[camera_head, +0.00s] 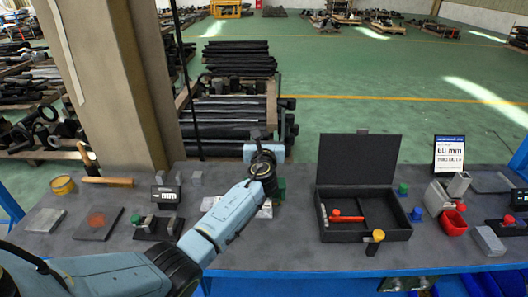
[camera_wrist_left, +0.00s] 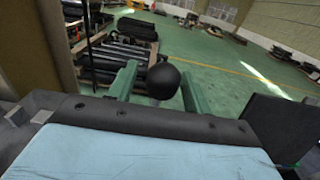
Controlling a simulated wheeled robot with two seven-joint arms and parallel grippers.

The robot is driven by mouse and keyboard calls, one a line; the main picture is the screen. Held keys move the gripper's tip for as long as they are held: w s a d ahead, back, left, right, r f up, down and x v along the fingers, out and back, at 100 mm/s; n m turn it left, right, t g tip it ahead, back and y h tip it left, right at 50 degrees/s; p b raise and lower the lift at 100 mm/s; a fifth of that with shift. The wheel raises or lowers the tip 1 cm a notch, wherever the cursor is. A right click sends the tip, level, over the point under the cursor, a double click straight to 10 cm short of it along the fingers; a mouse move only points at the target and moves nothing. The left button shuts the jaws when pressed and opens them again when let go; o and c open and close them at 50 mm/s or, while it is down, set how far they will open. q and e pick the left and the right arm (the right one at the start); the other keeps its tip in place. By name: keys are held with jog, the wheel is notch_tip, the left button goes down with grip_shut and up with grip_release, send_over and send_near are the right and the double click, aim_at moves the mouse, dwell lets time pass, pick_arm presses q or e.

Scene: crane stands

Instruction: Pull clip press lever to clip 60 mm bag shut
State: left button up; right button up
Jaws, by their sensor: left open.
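In the left wrist view, a round black knob (camera_wrist_left: 163,82) on a pale stem stands between the two green fingers of my left gripper (camera_wrist_left: 158,76). The fingers are apart, one on each side of the knob, and the right finger looks close to it. I cannot tell whether either touches. In the head view my left wrist hides most of what is beneath it. A green part (camera_head: 280,189) and a pale flat item (camera_head: 265,210) show beside it; I cannot tell if these are the press and bag. My right gripper is not in view.
An open black case (camera_head: 360,160) stands right of my left arm. A sign (camera_head: 449,154) reads 60 mm.

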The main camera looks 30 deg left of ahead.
pick_arm(q)
jog(key=v, duration=1.2)
jog(key=shift+p, duration=0.45)
jog(key=shift+c, duration=0.3)
